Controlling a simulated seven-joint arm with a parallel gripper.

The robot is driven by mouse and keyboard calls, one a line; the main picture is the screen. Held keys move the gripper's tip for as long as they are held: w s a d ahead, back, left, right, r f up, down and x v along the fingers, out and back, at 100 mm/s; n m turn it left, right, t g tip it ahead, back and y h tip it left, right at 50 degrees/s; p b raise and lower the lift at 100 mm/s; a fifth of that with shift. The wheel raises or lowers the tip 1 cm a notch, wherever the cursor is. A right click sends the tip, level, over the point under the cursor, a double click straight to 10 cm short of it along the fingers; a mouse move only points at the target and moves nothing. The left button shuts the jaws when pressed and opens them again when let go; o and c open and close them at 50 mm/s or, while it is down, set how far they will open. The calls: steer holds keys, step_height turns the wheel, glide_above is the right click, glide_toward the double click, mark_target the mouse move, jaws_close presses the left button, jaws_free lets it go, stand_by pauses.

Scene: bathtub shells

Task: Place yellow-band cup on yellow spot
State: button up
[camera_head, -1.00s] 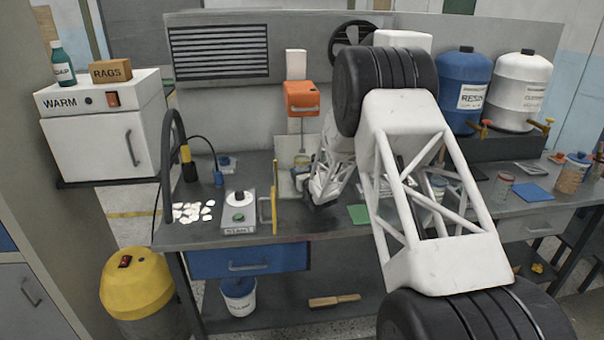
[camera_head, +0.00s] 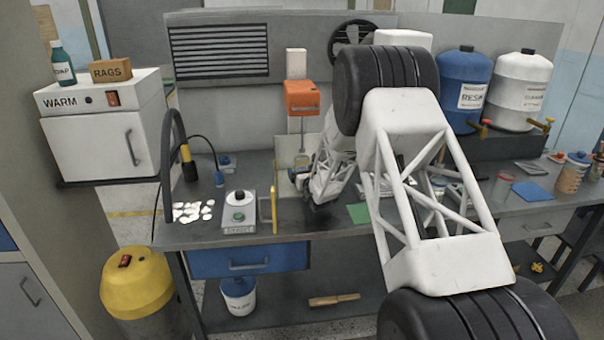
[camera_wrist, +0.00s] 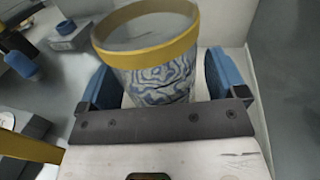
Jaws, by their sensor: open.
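The yellow-band cup (camera_wrist: 162,78) fills the upper middle of the wrist view. It has a yellow band near its rim and a blue-and-white swirled wall. My gripper (camera_wrist: 160,84) is open, with one blue finger pad on each side of the cup; whether either pad touches it I cannot tell. In the head view my gripper (camera_head: 300,177) is low at the stand under the orange press, and the cup (camera_head: 302,160) is mostly hidden there. I cannot make out a yellow spot in either view.
The orange press head (camera_head: 301,98) hangs above the cup. A yellow upright bar (camera_head: 274,209) and a small scale-like box (camera_head: 239,214) stand to the left. A green square (camera_head: 358,213) lies to the right on the bench. A bent black hose (camera_head: 167,165) rises at the left.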

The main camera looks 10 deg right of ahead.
steer(key=shift+v, duration=5.95)
steer(key=shift+a+f, duration=0.1)
steer(key=s+a+r+n+g+y, duration=0.5)
steer(key=s+a+r+n+y, duration=0.3)
steer(key=s+r+n, duration=0.5)
steer(key=s+a+r+n+g, duration=0.2)
steer(key=s+r+n+g, duration=0.1)
steer(key=s, duration=0.4)
steer(key=s+a+r+n+g, duration=0.3)
steer(key=s+r+g, duration=0.1)
steer(key=s, duration=0.3)
steer(key=s+d+n+g+h, duration=0.1)
steer(key=s+d+n+h, duration=0.3)
steer(key=s, duration=0.7)
steer(key=s+d+n+g+h, duration=0.1)
steer(key=s+d+n+h, duration=0.3)
steer(key=s, duration=0.7)
steer(key=s+d+n+h, duration=0.4)
steer(key=s+d+n, duration=0.1)
steer(key=s, duration=0.6)
steer(key=shift+d+r+n+g+h, duration=0.3)
steer(key=shift+d+r+n+g, duration=0.1)
steer(key=shift+r+n, duration=0.1)
